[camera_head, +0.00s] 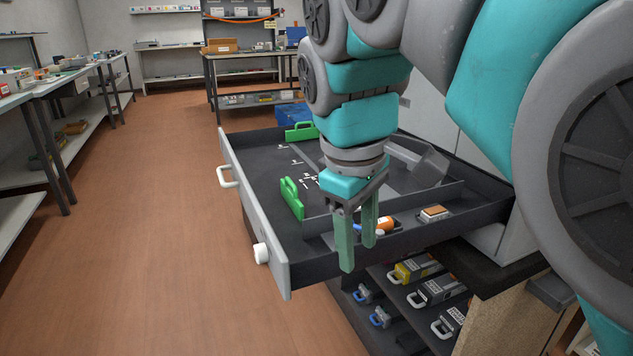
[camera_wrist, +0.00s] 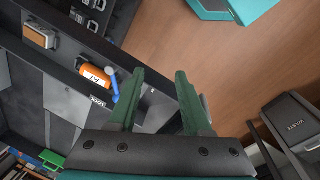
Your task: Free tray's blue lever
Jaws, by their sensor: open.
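The tray is an open dark drawer (camera_head: 262,160) with a pale front, in the middle of the head view. A small blue lever (camera_wrist: 113,84) stands in its narrow near compartment, touching or close beside an orange cylinder (camera_wrist: 91,77) with a white label. In the head view the orange cylinder (camera_head: 383,224) is partly behind my fingers, which hide most of the lever. My gripper (camera_head: 357,255) points down at the tray's near side, open and empty. In the wrist view my gripper (camera_wrist: 158,74) has the lever just left of its left finger, outside the gap.
Two green handles (camera_head: 291,198) (camera_head: 301,131) stand up in the tray. An orange-topped block (camera_head: 434,213) sits in the near compartment, right of the cylinder. Shelves below hold several cartridges (camera_head: 413,268). The floor (camera_head: 150,200) left of the tray is clear.

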